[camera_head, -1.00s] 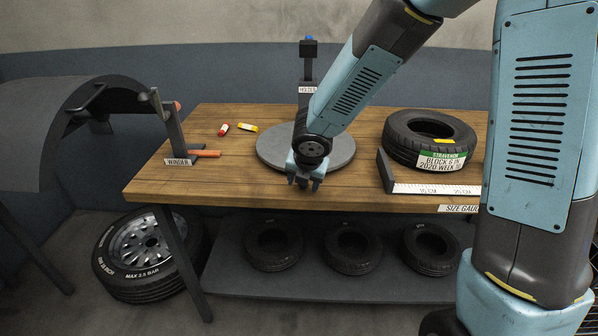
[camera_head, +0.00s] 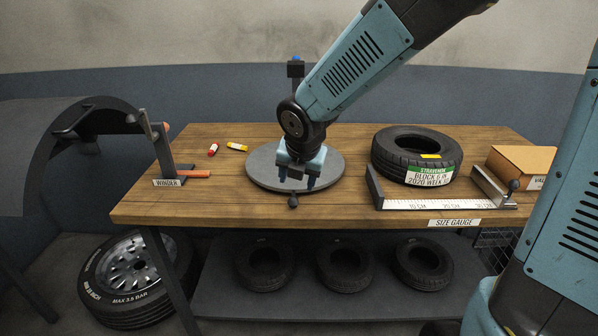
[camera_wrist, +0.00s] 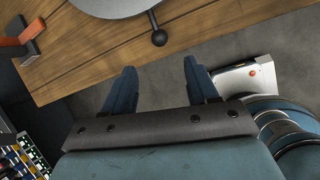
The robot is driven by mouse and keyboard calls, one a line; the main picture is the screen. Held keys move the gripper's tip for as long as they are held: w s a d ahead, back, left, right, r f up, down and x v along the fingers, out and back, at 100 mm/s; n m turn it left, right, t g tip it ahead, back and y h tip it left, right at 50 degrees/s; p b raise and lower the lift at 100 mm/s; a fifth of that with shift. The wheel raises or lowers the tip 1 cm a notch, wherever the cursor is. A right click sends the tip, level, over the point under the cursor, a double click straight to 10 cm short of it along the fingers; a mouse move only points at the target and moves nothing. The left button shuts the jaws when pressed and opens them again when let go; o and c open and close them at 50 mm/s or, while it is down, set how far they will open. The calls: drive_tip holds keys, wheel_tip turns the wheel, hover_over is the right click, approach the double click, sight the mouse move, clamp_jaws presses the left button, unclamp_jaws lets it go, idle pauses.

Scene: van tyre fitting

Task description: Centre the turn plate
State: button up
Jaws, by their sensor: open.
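The turn plate (camera_head: 325,165) is a round grey disc lying on the wooden bench, left of the tyre. A short handle with a dark ball knob (camera_head: 293,201) sticks out from its front edge towards the bench's front. In the wrist view the plate (camera_wrist: 112,5) is cut off at the top, and its ball knob (camera_wrist: 159,38) hangs near the bench edge. My gripper (camera_head: 297,184) points down in front of the plate, which it partly hides. Its fingers (camera_wrist: 160,72) are apart with nothing between them, and the knob lies beyond their tips.
A tyre (camera_head: 418,152) with a green label and a size gauge (camera_head: 430,204) stand to the right, with a cardboard box (camera_head: 520,165) beyond. The winder (camera_head: 165,150) stands left.

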drive_tip(key=shift+v, duration=1.1)
drive_tip(key=s+d+r+m, duration=0.3)
drive_tip(key=s+d+m, duration=0.2)
drive_tip(key=d+m, duration=0.3)
drive_tip(key=s+d+r+m, duration=0.4)
drive_tip(key=d+m, duration=0.4)
drive_tip(key=m, duration=0.6)
drive_tip(key=s+d+r+m+h, duration=0.1)
drive_tip(key=s+d+r+m, duration=0.3)
drive_tip(key=m, duration=0.7)
drive_tip(key=shift+s+d+t, duration=0.4)
drive_tip(key=shift+s+d, duration=0.75)
drive_tip(key=shift+d, duration=0.75)
